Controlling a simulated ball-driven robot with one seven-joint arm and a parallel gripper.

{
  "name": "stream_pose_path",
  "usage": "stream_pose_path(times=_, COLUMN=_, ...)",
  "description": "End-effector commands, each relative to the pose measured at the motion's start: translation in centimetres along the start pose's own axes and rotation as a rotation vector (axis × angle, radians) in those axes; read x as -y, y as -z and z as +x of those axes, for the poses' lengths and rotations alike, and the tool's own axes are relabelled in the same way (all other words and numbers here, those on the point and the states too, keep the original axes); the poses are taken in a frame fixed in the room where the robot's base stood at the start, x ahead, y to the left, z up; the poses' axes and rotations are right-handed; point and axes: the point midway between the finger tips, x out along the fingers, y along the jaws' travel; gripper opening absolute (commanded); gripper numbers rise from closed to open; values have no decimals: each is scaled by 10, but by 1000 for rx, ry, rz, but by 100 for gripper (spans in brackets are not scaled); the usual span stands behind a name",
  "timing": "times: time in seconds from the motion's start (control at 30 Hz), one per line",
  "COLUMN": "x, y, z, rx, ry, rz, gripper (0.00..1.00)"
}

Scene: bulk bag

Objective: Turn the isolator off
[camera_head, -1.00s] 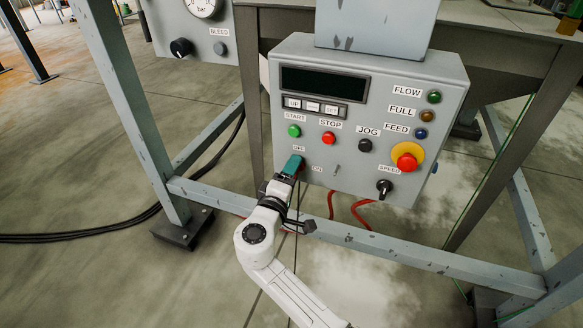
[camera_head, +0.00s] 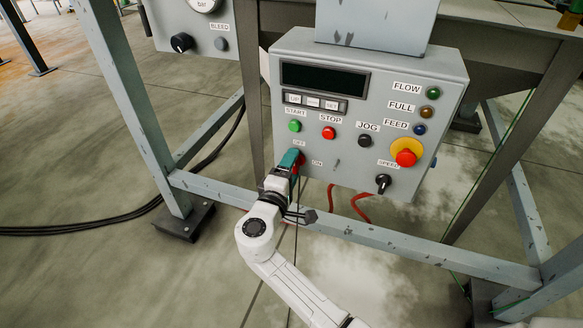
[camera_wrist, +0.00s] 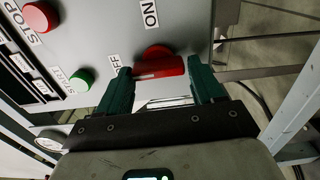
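The isolator is a red rotary knob (camera_wrist: 160,60) low on the grey control box (camera_head: 370,75). In the wrist view its grip bar lies roughly left to right, with the OFF label (camera_wrist: 115,63) to its left and the ON label (camera_wrist: 150,14) above it. I cannot tell surely which label it points to. My gripper (camera_wrist: 160,72) is open, with one teal finger on each side of the knob and gaps visible on both sides. In the head view my gripper (camera_head: 291,160) covers most of the knob, and only a little red shows beside it.
Above the knob are a green START button (camera_head: 295,126) and a red STOP button (camera_head: 328,133). To the right are a red-on-yellow emergency stop (camera_head: 406,153) and a black SPEED knob (camera_head: 383,184). A grey frame bar (camera_head: 400,257) crosses below the box.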

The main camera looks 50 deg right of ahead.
Motion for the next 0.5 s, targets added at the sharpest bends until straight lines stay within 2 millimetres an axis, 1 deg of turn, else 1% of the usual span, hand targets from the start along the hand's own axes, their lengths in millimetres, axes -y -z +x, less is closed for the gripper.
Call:
stream_pose_path(times=0.03, x=0, y=0, z=0, rx=1, ry=0, rz=1, gripper=72)
stream_pose_path(times=0.17, x=0, y=-1, z=0, rx=2, ry=0, rz=1, gripper=84)
stream_pose_path(times=0.4, x=0, y=-1, z=0, rx=3, ry=0, rz=2, gripper=84)
stream_pose_path(times=0.5, x=0, y=0, z=-6, rx=1, ry=0, rz=2, gripper=84)
